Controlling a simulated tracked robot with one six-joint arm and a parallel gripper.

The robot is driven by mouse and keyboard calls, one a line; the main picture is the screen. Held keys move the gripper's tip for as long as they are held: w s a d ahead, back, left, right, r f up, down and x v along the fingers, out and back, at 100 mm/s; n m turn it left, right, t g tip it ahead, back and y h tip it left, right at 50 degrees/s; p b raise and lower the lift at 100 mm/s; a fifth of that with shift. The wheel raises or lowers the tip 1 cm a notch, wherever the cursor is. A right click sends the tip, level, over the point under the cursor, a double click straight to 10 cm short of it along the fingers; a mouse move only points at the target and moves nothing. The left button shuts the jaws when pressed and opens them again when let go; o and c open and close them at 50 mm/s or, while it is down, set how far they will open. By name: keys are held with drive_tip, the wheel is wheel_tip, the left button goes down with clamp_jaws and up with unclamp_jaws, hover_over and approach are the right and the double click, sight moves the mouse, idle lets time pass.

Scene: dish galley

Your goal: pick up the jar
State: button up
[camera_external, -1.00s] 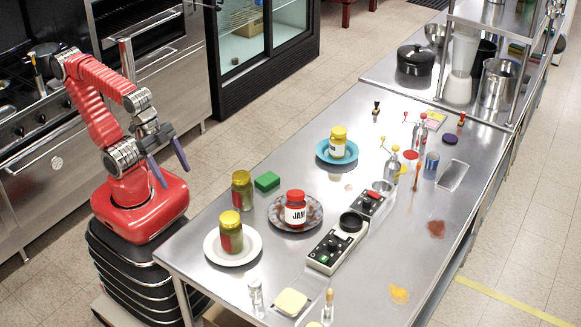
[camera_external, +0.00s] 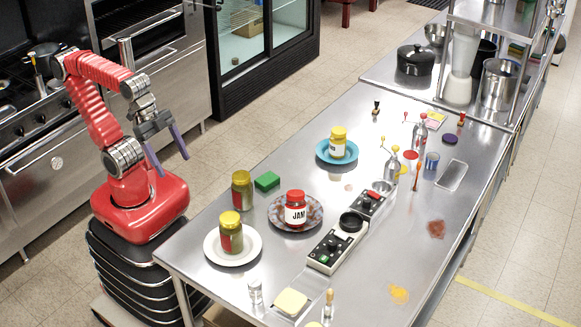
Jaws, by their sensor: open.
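Several jars stand on the steel table; I cannot tell which one the task means. A red-lidded jar labelled JAM (camera_external: 295,211) sits on a patterned plate (camera_external: 275,222). A yellow-lidded jar (camera_external: 230,236) stands on a white plate (camera_external: 218,253) at the front left. Another yellow-lidded jar (camera_external: 242,192) stands directly on the table behind it. A yellow-lidded jar with a pale label (camera_external: 338,144) stands on a blue plate (camera_external: 324,154). My gripper (camera_external: 171,167) is open and empty, fingers pointing down, left of the table and apart from all the jars.
A green sponge (camera_external: 267,181) lies beside the jar on the table. A black-and-white device with a round dark top (camera_external: 336,247) lies mid-table. A glass shaker (camera_external: 256,292) and a yellow block (camera_external: 291,302) are at the front. Bottles and a blue can (camera_external: 431,161) stand farther right.

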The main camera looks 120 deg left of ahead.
drive_tip(key=w+d+r+t+h, duration=0.1)
drive_tip(key=w+d+r+t, duration=0.1)
drive_tip(key=w, duration=0.5)
drive_tip(key=w+d+r+t+h, duration=0.1)
drive_tip(key=w+d+r+t, duration=0.1)
drive_tip(key=w, duration=0.4)
drive_tip(key=n+y, duration=1.1)
drive_tip(key=n, duration=0.1)
hover_over(296, 208)
drive_tip(key=s, duration=0.5)
wheel_tip(296, 208, down, 5)
wheel_tip(296, 208, down, 10)
drive_tip(key=shift+d+f, duration=0.15)
drive_tip(key=shift+d, duration=0.3)
drive_tip(key=shift+f, duration=2.9)
drive_tip(key=shift+f, duration=0.1)
